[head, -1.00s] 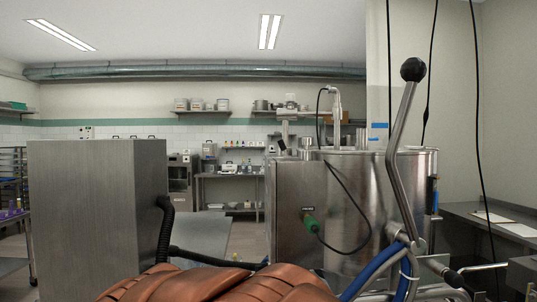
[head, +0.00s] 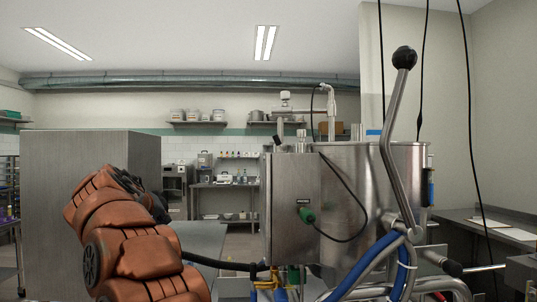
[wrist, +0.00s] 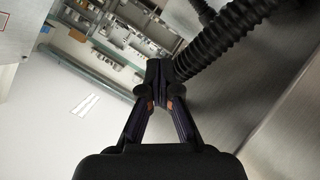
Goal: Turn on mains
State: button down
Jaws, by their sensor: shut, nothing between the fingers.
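No mains switch can be made out for certain in either view. A steel cabinet (head: 85,205) stands at the left in the head view; its far sides are hidden. The steel depositor (head: 292,210) stands right of centre, with a small dark label and a green plug (head: 307,215) with a black cable on its front box. My gripper (wrist: 160,75) is shut and empty in the wrist view, beside a black corrugated hose (wrist: 235,35) and a steel surface (wrist: 270,115). In the head view my orange arm reaches up by the cabinet, and the gripper cannot be made out.
A long lever with a black knob (head: 404,57) rises at the right, with blue hoses (head: 362,265) below it. A side bench (head: 490,228) is at the far right. Shelves and a work table (head: 225,187) stand at the back. Black cables hang at the right.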

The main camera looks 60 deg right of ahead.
aim_at(275, 141)
jog(key=s+d+r+m+g+h+b, duration=0.3)
jog(key=d+r+m+h, duration=0.35)
jog(key=d+r, duration=0.45)
jog(key=s+r+m+g+h+b, duration=0.2)
jog(key=s+m+g, duration=0.5)
jog(key=s, duration=0.5)
notch_tip(275, 141, up, 2)
jog(key=shift+r+g+h, duration=0.2)
jog(key=shift+g+h, duration=0.55)
jog(key=shift+g, duration=0.15)
jog(key=shift+d, duration=0.15)
jog(key=p+x, duration=0.6)
jog(key=x, duration=0.6)
jog(key=shift+d+r, duration=0.1)
jog(key=shift+r, duration=0.1)
jog(key=shift+p+x, duration=0.5)
jog(key=shift+x, duration=0.35)
jog(key=shift+f, duration=0.2)
